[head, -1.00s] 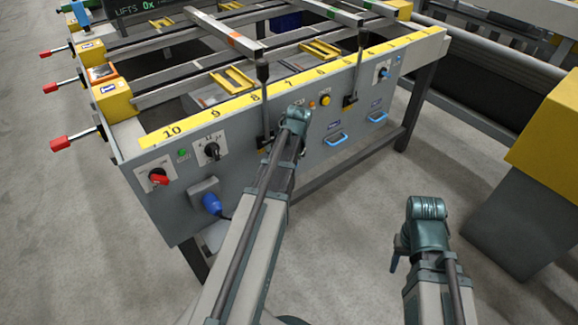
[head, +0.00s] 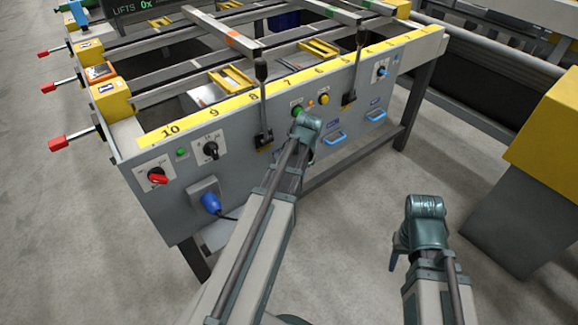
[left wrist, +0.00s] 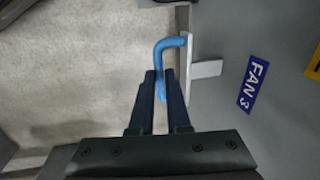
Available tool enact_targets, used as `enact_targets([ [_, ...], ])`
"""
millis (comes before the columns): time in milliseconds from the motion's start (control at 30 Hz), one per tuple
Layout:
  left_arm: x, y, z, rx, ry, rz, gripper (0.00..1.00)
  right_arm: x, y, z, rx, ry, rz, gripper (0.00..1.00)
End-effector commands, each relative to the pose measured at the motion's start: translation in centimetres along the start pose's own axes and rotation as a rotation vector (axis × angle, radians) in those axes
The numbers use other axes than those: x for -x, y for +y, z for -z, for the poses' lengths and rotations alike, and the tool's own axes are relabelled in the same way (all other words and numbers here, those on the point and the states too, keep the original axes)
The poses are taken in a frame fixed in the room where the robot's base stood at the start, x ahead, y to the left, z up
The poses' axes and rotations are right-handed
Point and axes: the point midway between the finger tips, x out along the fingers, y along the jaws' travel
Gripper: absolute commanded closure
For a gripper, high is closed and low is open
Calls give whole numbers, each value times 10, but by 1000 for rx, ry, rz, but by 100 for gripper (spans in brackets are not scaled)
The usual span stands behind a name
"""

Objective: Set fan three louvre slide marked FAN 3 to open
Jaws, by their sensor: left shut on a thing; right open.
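The FAN 3 slide's blue bent handle (left wrist: 172,43) shows in the left wrist view, at the edge of a pale plate (left wrist: 188,62) on the grey panel. The blue FAN 3 label (left wrist: 253,84) is to its right. My left gripper (left wrist: 158,82) is shut on this handle, its dark fingers on both sides of the bar. In the head view my left arm (head: 306,126) reaches to the panel front and hides its own fingers and most of this handle. My right gripper (head: 394,262) is open and empty, low at the right, away from the panel.
Two more blue handles (head: 335,139) (head: 377,115) are right of my left arm. A black lever (head: 263,100) and a green button (head: 297,110) sit close to the arm. Floor (head: 350,220) before the panel is clear.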

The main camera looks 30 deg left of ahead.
Motion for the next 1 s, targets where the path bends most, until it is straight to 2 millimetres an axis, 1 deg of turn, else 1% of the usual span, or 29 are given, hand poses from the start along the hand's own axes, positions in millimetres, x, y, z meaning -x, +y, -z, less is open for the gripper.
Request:
enact_targets([
  [33,2,13,-2,-5,1,-2,100,0,0,0,0,0,0,50],
  [100,4,23,-2,-3,1,-2,100,0,0,0,0,0,0,50],
  [167,5,28,-1,-2,1,-2,100,0,0,0,0,0,0,50],
  [233,6,31,-1,-1,1,-2,100,0,0,0,0,0,0,50],
  [500,5,31,-1,0,1,-2,100,0,0,0,0,0,0,50],
  [533,5,30,-1,0,1,-2,82,0,0,0,0,0,0,50],
  [600,5,30,-1,0,1,-2,73,0,0,0,0,0,0,50],
  [1000,9,30,-1,0,1,-1,73,3,0,0,0,0,0,50],
])
